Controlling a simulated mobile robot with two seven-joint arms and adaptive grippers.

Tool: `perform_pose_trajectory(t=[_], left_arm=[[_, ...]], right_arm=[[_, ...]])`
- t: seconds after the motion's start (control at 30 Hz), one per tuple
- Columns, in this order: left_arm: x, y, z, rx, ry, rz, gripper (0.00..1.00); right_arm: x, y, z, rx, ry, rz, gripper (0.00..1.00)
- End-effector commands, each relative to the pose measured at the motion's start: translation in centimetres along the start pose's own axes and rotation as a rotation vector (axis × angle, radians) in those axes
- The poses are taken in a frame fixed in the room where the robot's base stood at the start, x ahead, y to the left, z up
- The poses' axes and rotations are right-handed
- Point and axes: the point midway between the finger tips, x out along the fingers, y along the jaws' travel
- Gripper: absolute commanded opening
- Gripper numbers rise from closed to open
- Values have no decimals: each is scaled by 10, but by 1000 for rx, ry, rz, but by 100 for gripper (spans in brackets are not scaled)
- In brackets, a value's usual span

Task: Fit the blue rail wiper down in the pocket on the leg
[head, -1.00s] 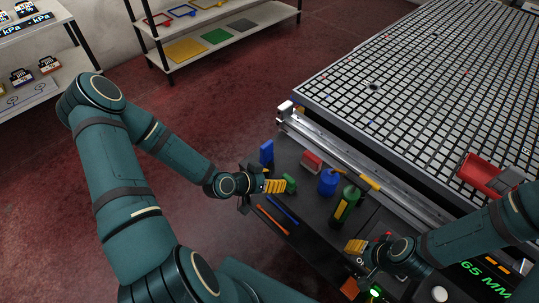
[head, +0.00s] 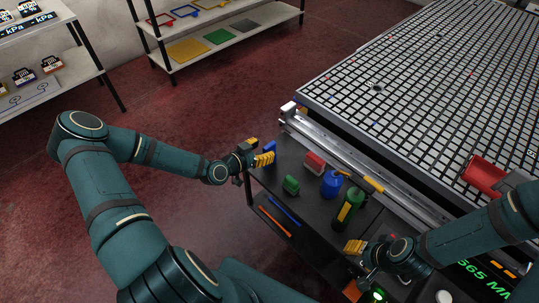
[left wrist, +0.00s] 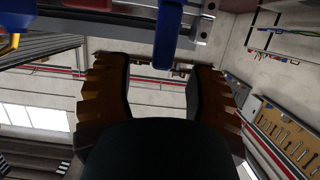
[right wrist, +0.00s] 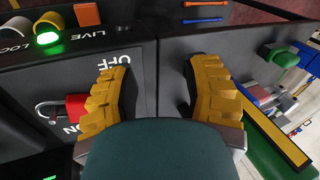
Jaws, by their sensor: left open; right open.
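The blue rail wiper (head: 270,146) stands at the far left corner of the dark shelf, partly hidden by my left gripper in the head view. My left gripper (head: 264,159) is open beside it. In the left wrist view, a blue piece that looks like the wiper (left wrist: 167,38) shows at the top, ahead of the gap between the open fingers (left wrist: 156,75). My right gripper (head: 362,247) is open and empty over the front of the shelf, above a control panel (right wrist: 140,70). I cannot make out the pocket on the leg.
A metal rail (head: 335,150) runs along the grid table (head: 400,80) behind.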

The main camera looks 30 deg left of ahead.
Motion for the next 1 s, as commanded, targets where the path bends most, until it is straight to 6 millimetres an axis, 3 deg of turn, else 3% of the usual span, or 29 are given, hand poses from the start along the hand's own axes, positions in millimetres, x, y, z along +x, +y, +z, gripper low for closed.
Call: perform_pose_trajectory(t=[0.17,0.5,0.8,0.97,1.0], left_arm=[[11,0,0,0,1,0,55],[54,-1,0,0,-1,1,55],[57,-1,0,0,-1,0,57],[56,-1,0,0,-2,0,1],[56,-1,0,0,-2,0,0]], right_arm=[[0,0,0,0,-1,0,48],[2,1,1,-1,-2,0,48],[2,1,1,-1,-2,0,48],[2,1,1,-1,-2,0,48],[2,1,1,-1,-2,0,48]])
